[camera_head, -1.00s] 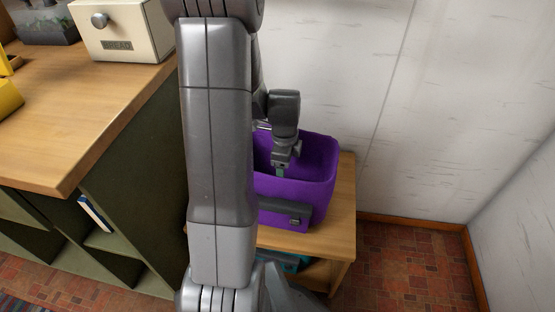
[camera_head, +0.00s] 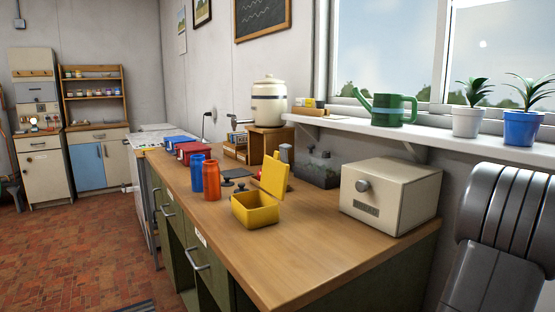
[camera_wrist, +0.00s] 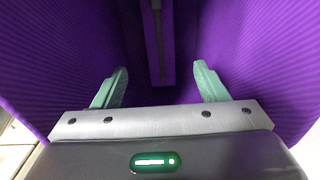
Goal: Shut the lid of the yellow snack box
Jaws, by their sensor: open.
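The yellow snack box (camera_head: 254,211) stands on the wooden counter in the head view. Its yellow lid (camera_head: 274,177) is up, tilted at the back edge, so the box is open. My gripper is outside the head view. In the wrist view my gripper (camera_wrist: 161,84) has its two green fingers spread wide apart, with purple walls (camera_wrist: 60,60) on both sides. A narrow purple upright piece with a dark strip shows beyond the fingers; I cannot tell what it is. The snack box is not in the wrist view.
A cream bread box (camera_head: 389,197) stands right of the snack box. Orange (camera_head: 211,181) and blue (camera_head: 197,172) cups stand to its left. The front of the counter (camera_head: 310,262) is clear.

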